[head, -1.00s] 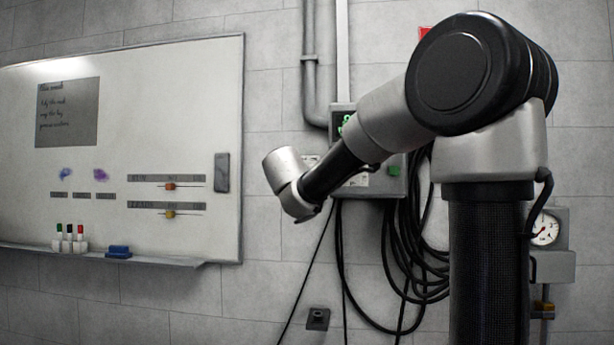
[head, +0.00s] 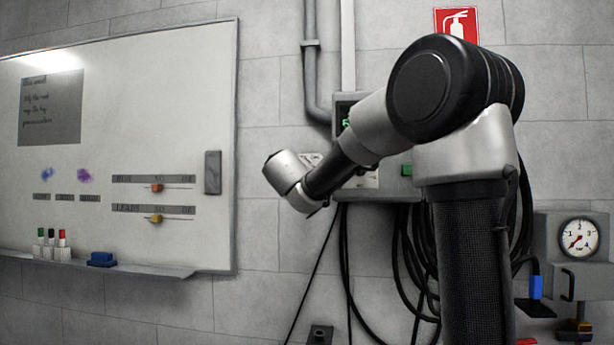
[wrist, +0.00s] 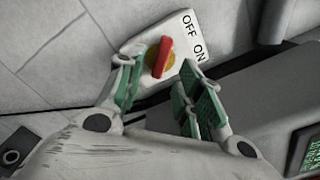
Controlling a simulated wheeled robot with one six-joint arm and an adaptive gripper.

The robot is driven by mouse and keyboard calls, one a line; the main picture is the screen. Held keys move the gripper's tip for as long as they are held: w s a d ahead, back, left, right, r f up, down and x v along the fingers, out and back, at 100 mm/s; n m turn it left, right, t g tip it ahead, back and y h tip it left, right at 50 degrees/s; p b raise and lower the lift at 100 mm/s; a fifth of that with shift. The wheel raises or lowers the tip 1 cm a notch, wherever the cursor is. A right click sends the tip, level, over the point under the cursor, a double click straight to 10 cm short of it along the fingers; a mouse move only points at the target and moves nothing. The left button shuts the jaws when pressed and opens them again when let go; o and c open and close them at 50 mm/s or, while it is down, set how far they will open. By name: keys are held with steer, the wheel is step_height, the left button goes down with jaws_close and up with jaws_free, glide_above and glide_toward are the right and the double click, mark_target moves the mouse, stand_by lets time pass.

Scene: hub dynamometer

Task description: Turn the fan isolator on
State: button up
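The fan isolator shows in the wrist view as a red handle (wrist: 160,57) on a yellow disc, on a pale plate (wrist: 136,45) marked OFF and ON. The handle's upper end leans toward the OFF side in the picture. My gripper (wrist: 157,78) is open, with its green-padded fingers to the left and right of the handle in the picture. I cannot tell whether the fingertips reach around the handle or stop short of it. In the head view my arm hides the gripper and most of the isolator.
A grey wall box (head: 385,193) with a green button (head: 407,170) is partly behind my arm. Black cables (head: 350,260) hang below it. A whiteboard (head: 130,130) is on the left. A gauge (head: 580,238) and a fire extinguisher sign (head: 456,24) are on the right.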

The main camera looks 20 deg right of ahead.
steer(key=x, duration=0.4)
steer(key=shift+w+d, duration=0.1)
steer(key=shift+w, duration=0.05)
jaws_close()
